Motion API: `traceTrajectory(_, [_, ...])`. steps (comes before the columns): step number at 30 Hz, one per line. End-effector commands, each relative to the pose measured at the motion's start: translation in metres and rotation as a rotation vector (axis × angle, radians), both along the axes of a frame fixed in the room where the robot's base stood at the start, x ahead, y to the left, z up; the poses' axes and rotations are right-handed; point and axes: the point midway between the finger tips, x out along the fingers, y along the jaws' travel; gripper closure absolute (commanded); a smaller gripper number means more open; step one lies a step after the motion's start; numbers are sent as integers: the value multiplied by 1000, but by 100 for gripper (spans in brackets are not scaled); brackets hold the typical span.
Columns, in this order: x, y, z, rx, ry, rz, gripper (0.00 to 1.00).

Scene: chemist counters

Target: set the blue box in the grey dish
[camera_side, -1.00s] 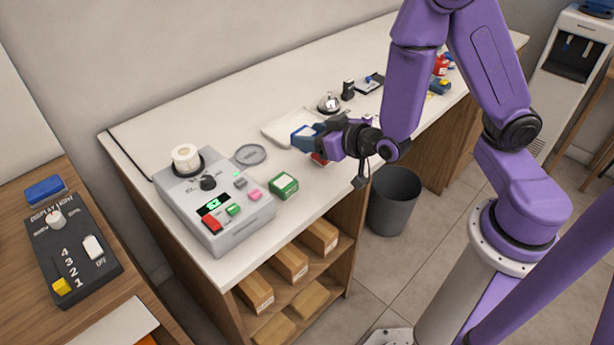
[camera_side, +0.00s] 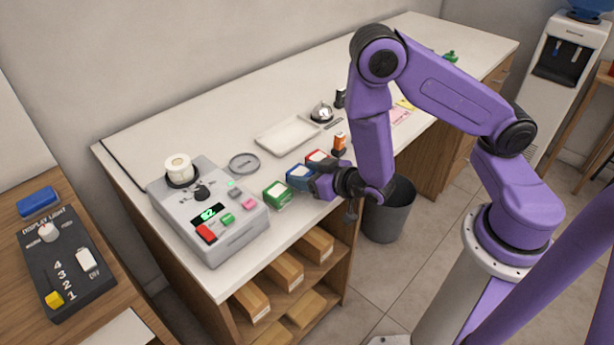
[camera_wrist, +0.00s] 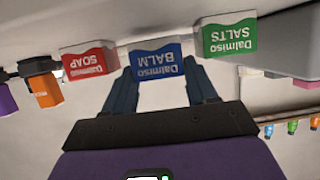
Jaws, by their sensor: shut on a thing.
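My gripper (camera_side: 312,184) is low over the front of the white counter, its fingers shut on the blue box (camera_side: 298,178). In the wrist view the blue box (camera_wrist: 158,62), labelled Dalmiso BALM, sits between both fingertips. It stands in a row between the green SALTS box (camera_side: 277,193) and the red SOAP box (camera_side: 318,158); I cannot tell whether its base touches the counter. The round grey dish (camera_side: 243,163) lies flat behind and to the left of the boxes, and looks empty.
A grey console (camera_side: 230,238) with buttons and a white roll stands left of the dish. A white tray (camera_side: 289,134) lies to the dish's right, with a bell (camera_side: 321,112) beyond. An orange bottle (camera_side: 339,142) stands near the red box. The counter's back left is bare.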

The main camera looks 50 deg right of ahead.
Motion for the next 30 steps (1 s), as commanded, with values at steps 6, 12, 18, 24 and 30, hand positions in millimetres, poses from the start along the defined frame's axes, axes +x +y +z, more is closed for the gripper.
traceTrajectory(6, [0, 0, -8, 1, 0, 1, 75])
traceTrajectory(12, [0, 0, -7, 1, 0, 1, 75])
traceTrajectory(18, [0, 0, -11, 0, 0, 1, 33])
traceTrajectory(24, [0, 0, -11, 0, 0, 1, 18])
traceTrajectory(30, [0, 0, -11, 1, 0, 0, 18])
